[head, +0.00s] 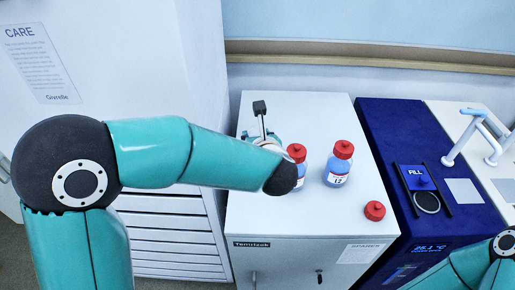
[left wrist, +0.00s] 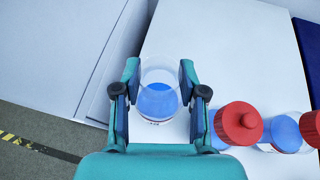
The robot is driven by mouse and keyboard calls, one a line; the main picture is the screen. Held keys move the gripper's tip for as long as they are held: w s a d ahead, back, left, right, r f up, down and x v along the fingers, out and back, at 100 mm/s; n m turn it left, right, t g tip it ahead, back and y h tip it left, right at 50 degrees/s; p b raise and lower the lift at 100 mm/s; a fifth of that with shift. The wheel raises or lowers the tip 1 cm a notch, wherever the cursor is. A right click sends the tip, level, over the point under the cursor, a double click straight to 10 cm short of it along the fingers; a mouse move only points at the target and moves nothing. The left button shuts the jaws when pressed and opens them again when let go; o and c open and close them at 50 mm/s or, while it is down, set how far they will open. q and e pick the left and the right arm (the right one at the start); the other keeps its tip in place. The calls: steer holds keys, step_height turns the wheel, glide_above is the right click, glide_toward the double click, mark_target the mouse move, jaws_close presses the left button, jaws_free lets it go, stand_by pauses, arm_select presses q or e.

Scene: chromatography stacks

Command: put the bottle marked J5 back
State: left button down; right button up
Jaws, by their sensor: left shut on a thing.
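My left gripper (left wrist: 159,88) is shut on a clear bottle (left wrist: 158,101) with blue liquid, which shows no cap in the left wrist view. Part of its label shows low down, but I cannot read it. In the head view my left arm mostly hides this gripper and the held bottle. Two red-capped bottles stand to the right of it on the white cabinet top (head: 310,115): a partly covered one (head: 297,153) and one with a label (head: 340,165) that looks like I2. I cannot make out J5 anywhere. My right gripper is out of view.
A loose red cap (head: 375,211) lies on the cabinet top near its right edge. A dark blue device (head: 385,125) with a lit FILL panel stands close on the right. A tall white unit (head: 100,60) is on the left. The cabinet's back right top is clear.

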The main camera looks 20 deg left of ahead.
arm_select(q)
steer(key=shift+f, duration=2.1)
steer(key=c, duration=0.7)
jaws_free()
steer(key=shift+o, duration=0.2)
steer(key=shift+s, duration=0.1)
steer(key=b+v, duration=0.1)
steer(key=v, duration=1.1)
steer(key=shift+b, duration=0.35)
